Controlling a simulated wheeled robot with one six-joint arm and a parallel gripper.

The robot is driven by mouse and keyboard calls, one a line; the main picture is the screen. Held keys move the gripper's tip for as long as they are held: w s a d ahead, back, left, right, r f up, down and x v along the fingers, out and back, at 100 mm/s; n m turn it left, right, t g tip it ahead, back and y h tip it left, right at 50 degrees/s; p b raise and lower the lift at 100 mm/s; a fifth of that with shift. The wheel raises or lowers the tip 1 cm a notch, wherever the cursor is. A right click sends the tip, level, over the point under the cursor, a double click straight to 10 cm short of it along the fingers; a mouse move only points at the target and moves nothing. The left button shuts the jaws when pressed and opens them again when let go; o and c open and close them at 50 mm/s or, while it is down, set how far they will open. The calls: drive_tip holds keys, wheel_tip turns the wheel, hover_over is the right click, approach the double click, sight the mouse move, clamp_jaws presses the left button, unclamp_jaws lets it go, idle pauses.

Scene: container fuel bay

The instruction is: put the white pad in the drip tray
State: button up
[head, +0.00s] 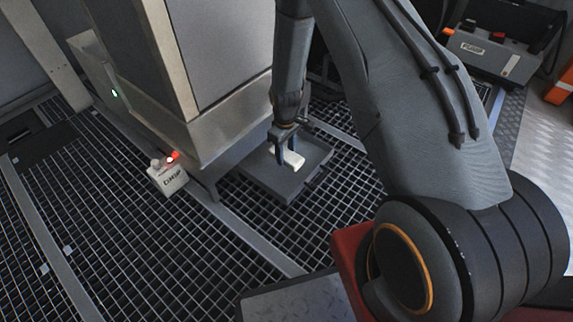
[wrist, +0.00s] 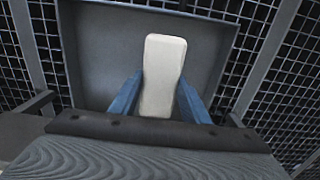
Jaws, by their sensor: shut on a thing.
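The white pad (wrist: 162,78) is a pale block with rounded corners, held upright between the two blue fingers of my gripper (wrist: 160,98) in the wrist view. In the head view the pad (head: 294,160) is at the fingertips of my gripper (head: 284,152). The drip tray (head: 282,187) is a shallow dark grey square tray on the grating floor. The pad is over the tray's inside area; I cannot tell whether it touches the bottom. In the wrist view the tray (wrist: 95,62) lies behind the pad, its lower part hidden by my gripper.
A tall grey cabinet (head: 225,45) stands right behind and left of the tray. A small white box with a red light (head: 168,178) sits on the grating to the left. A grey box labelled PUMP (head: 490,52) is at the back right. Open grating lies in front.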

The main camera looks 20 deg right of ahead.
sight(286, 170)
drive_tip(key=shift+f+b, duration=1.25)
drive_tip(key=shift+f, duration=1.65)
drive_tip(key=shift+f, duration=0.15)
drive_tip(key=o, duration=1)
